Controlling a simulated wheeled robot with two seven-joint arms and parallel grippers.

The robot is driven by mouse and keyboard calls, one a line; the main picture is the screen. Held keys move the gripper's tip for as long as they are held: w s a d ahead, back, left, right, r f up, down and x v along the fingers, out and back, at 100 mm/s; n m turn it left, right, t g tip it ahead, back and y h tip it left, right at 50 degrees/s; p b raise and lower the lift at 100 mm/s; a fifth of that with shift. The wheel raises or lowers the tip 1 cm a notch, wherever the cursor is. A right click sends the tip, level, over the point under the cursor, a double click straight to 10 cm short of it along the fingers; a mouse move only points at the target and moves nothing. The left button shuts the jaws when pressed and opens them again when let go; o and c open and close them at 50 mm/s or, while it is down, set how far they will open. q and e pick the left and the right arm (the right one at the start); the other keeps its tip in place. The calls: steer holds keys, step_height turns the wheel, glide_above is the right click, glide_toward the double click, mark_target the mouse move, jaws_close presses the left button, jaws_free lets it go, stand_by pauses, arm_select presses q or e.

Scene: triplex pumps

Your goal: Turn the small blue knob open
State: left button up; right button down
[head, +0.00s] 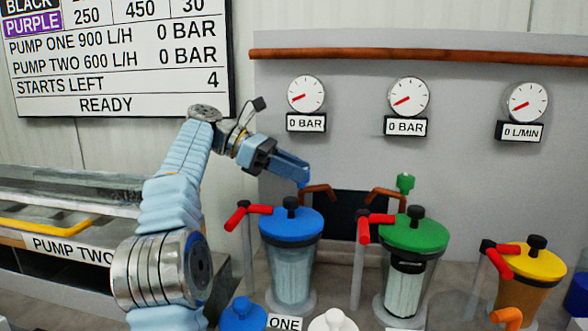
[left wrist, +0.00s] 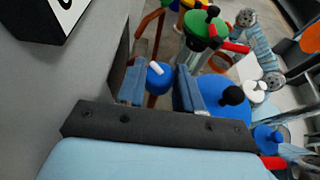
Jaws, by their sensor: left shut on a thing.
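The small blue knob (left wrist: 160,78), with a white bar on its top, shows in the left wrist view on a copper-coloured pipe. My left gripper (left wrist: 163,88) has one finger on each side of it and is shut on it. In the head view my left gripper (head: 302,179) reaches in from the left, pointing down behind and above the large blue-lidded canister (head: 291,265). The knob is mostly hidden by the fingers there. My right gripper is not in view.
A green-lidded canister (head: 408,260) and a yellow-lidded one (head: 530,272) stand to the right, with red-handled levers beside them. A green knob (head: 405,182) stands on a pipe behind. Three gauges (head: 408,97) hang on the grey panel; their labels read zero.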

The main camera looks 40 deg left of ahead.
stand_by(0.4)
arm_select(q)
steer(key=o, duration=1)
steer(key=shift+o, duration=0.2)
